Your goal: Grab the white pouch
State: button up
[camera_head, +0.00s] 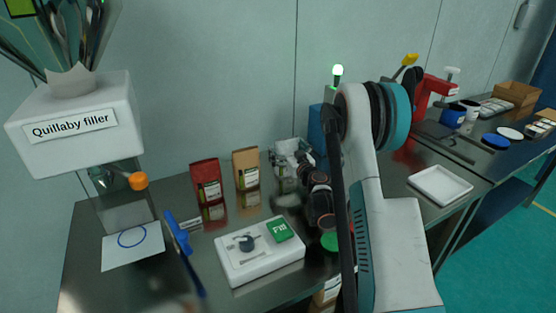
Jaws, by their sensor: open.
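A white pouch (284,171) appears to stand at the back of the metal table, right of the brown pouch. Much of it is hidden by grey and dark gripper parts, so its outline is unclear. My gripper (292,157) is open at the pouch's upper part. I cannot tell whether the fingers are around it or only in front of it, or whether they touch it. My dark wrist with copper rings comes in from the right.
A red pouch (207,182) and a brown pouch (246,168) stand to the left. A white device (259,262) with a green panel lies in front. A blue-handled tool (178,234) and the filler box (75,124) are left. A white tray (440,186) is right.

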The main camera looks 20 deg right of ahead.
jog(key=shift+w+d, duration=0.1)
jog(key=shift+w, duration=0.2)
jog(key=shift+s, duration=0.1)
jog(key=c, duration=1.5)
jog(key=shift+o, duration=0.2)
jog(key=shift+r, duration=0.1)
